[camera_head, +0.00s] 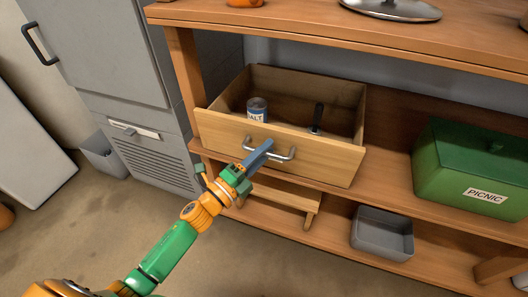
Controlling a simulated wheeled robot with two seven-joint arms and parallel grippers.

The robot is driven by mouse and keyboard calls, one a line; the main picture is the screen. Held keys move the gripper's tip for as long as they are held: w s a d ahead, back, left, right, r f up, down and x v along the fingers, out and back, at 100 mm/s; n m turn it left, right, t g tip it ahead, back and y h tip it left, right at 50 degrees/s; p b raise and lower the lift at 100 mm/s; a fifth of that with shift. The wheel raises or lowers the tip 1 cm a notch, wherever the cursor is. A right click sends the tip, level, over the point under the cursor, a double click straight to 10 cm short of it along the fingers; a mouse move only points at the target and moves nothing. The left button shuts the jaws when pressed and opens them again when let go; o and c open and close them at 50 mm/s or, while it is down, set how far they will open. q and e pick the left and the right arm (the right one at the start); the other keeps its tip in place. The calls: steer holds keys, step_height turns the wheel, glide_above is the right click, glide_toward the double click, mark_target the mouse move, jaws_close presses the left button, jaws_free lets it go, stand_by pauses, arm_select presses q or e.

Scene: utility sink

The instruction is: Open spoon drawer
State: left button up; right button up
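The wooden drawer (225,133) is pulled out from under the wooden counter, and its inside shows from above. A metal bar handle (286,157) is on its front. My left gripper (261,151) reaches up from the lower left, and its blue fingers lie close together across the left part of the handle. They look shut on the bar, though they hide part of it. In the drawer are a can labelled SALT (257,108) and a thing with a dark upright handle (317,116); its lower end is hidden. My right gripper is not in view.
A green PICNIC box (468,160) stands on the shelf to the right. A grey bin (382,232) and a small wooden stool (280,196) are lower down. A grey cabinet (110,60) stands at the left. A metal lid (392,8) lies on the counter (290,20). The floor in front is clear.

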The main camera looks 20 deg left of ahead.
arm_select(q)
jaws_close()
stand_by(1.2)
